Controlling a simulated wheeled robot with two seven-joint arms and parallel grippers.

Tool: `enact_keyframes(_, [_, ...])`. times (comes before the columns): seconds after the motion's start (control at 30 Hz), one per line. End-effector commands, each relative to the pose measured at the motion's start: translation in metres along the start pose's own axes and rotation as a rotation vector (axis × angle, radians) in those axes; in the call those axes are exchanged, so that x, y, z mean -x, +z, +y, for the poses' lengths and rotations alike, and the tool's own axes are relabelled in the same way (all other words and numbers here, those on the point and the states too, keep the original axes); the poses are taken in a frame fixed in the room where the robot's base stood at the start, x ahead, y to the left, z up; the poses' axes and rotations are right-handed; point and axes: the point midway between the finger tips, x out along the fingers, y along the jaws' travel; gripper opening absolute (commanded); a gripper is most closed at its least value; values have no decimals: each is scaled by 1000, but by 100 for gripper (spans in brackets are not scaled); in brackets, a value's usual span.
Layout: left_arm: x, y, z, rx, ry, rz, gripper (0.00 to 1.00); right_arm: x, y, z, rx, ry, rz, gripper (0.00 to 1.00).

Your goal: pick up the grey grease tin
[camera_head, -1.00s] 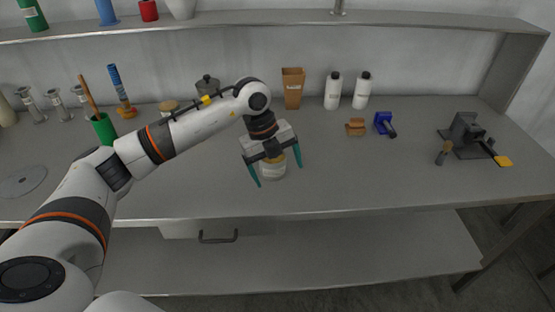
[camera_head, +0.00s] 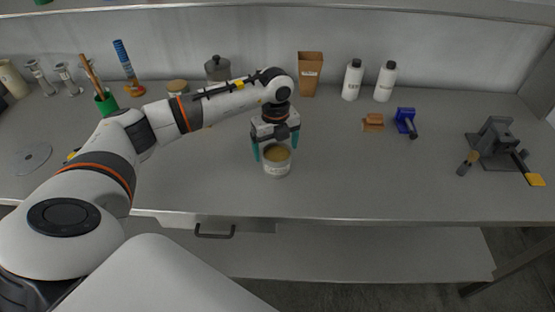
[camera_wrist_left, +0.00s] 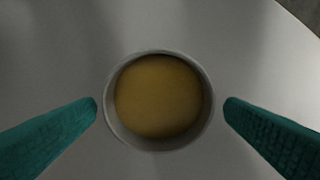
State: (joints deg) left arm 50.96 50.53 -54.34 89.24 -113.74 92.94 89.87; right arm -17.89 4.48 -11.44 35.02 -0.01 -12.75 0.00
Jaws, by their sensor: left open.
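The grey grease tin (camera_head: 277,168) stands upright on the bench near its front edge, with a pale label on its side and yellowish grease inside. My left gripper (camera_head: 275,156) is over it, pointing down and open, with its teal fingers to either side of the tin's upper part. In the left wrist view the tin's round rim (camera_wrist_left: 160,148) is centred between the open fingertips (camera_wrist_left: 160,104), with a gap on both sides. My right gripper is not in view.
Behind stand a brown carton (camera_head: 310,74), white bottles (camera_head: 352,80) and a dark lidded jar (camera_head: 217,69). A blue tool (camera_head: 405,121) and a dark clamp-like device (camera_head: 494,140) are at the right. The bench around the tin (camera_head: 350,180) is clear.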

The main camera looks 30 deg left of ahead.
Motion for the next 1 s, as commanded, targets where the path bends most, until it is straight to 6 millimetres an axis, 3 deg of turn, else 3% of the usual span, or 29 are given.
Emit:
enact_keyframes(0.1, [-15,4,1,-1,-6,-4,93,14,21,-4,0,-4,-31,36])
enact_keyframes(0.2, [-31,4,2,1,-4,-3,93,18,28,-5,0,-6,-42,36])
enact_keyframes(0.37, [-45,4,2,-1,-3,-2,93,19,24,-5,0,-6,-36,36])
enact_keyframes(0.57, [-46,4,2,-1,-2,-1,93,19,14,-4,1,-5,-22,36])
enact_keyframes(0.9, [-46,4,2,-1,-1,-1,42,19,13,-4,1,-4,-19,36])
enact_keyframes(1.0, [-46,4,2,-1,-1,-1,42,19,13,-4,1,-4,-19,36])
